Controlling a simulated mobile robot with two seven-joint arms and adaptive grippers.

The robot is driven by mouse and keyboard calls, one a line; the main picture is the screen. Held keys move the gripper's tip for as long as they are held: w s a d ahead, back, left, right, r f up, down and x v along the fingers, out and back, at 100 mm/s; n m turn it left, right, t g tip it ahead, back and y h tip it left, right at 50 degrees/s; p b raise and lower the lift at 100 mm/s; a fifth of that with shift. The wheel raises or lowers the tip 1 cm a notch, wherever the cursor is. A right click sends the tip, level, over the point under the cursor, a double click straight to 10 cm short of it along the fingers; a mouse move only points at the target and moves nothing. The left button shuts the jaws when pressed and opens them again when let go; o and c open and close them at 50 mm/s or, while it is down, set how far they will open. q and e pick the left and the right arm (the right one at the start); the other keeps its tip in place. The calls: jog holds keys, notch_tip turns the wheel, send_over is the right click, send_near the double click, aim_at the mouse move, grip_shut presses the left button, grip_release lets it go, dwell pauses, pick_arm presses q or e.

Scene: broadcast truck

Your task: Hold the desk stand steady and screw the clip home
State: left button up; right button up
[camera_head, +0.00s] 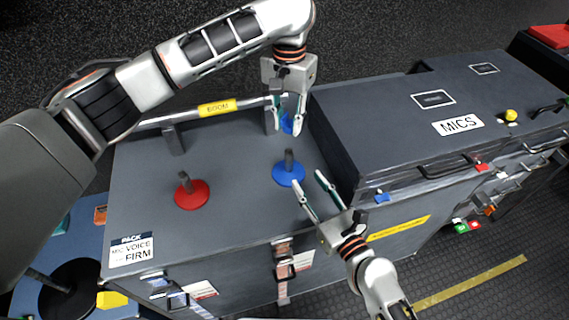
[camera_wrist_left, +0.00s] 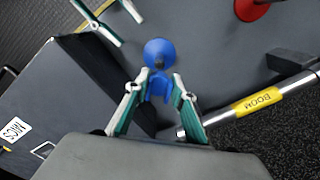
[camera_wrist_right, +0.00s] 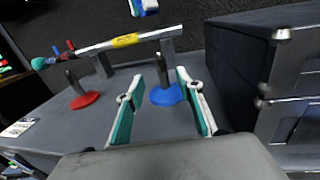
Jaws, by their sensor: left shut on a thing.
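The blue desk stand (camera_head: 289,175) has a round base and a short dark upright post. It stands on the grey case top, and it shows in the right wrist view (camera_wrist_right: 166,96). My left gripper (camera_head: 288,118) is shut on the blue clip (camera_head: 286,125) and holds it above and behind the post, apart from it. In the left wrist view the clip (camera_wrist_left: 159,88) sits between the fingertips and partly overlaps the stand (camera_wrist_left: 160,50). My right gripper (camera_head: 309,181) is open and empty, with its fingertips just in front of the stand.
A red stand (camera_head: 192,195) with a dark post is left of the blue one. A boom pole (camera_head: 246,102) lies on brackets along the back. The raised MICS case (camera_head: 345,150) walls off the right side. The case top between the two stands is clear.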

aim_at(291, 157)
jog(key=x, duration=1.2)
dwell(0.3)
grip_shut()
